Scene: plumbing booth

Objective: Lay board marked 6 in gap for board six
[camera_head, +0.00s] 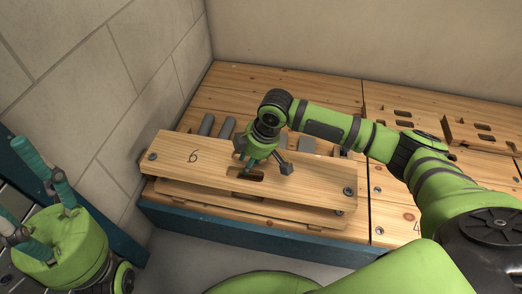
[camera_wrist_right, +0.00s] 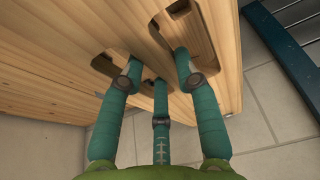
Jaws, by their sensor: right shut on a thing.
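The board marked 6 (camera_head: 215,167) is a pale wooden plank with bolts at its ends and slots in its middle. My right gripper (camera_head: 258,165) is shut on it, with fingers in the slots; the wrist view shows the teal fingers (camera_wrist_right: 150,75) in the cut-outs of the board (camera_wrist_right: 60,50). The board is raised and slightly tilted above the front of the wooden deck. The gap for board six is partly hidden beneath it, and grey pipes (camera_head: 227,128) show behind the board. My left gripper (camera_head: 38,200) is at the lower left, fingers spread and empty.
Wooden ledges (camera_head: 245,206) show below the board, above a blue-green beam (camera_head: 255,240). A tiled wall (camera_head: 120,75) stands close on the left. Deck board 4 (camera_head: 397,222) lies to the right. Another slotted board (camera_head: 485,133) sits at the far right.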

